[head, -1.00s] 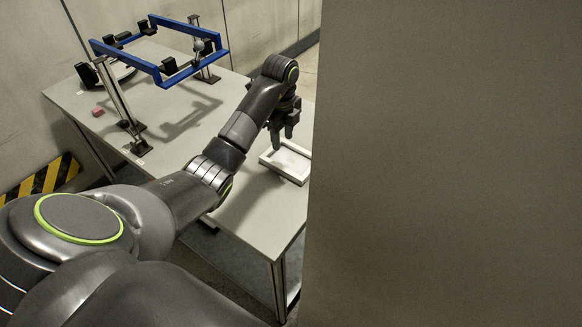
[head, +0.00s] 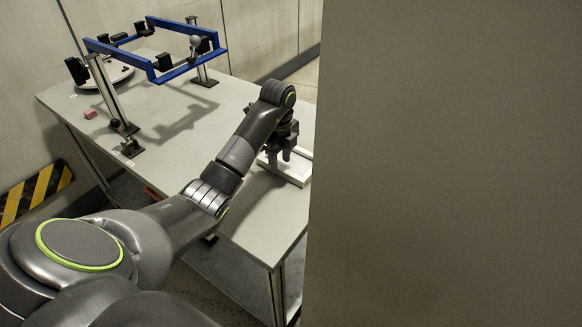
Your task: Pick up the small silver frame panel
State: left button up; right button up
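The small silver frame panel (head: 297,179) lies flat on the grey table, by the table's right part in the head view. It is a pale rectangular frame, and its right side is cut off by a large grey surface. My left gripper (head: 280,162) points down at the left end of the panel and hides part of it. Its two dark fingers look apart, with a gap between them. I cannot tell whether they touch the panel. My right gripper is not in view.
A blue rectangular frame (head: 160,70) stands on metal posts at the far left of the table (head: 200,125). A small red block (head: 90,114) and a white round object (head: 112,76) are near it. A large grey surface (head: 445,160) blocks the right half.

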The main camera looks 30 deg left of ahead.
pick_arm(q)
notch_tip(320, 180, down, 2)
jog(key=shift+f, duration=0.1)
jog(key=shift+c, duration=0.8)
grip_shut()
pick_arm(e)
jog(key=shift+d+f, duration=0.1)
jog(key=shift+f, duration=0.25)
pick_arm(q)
jog(key=shift+r, duration=0.2)
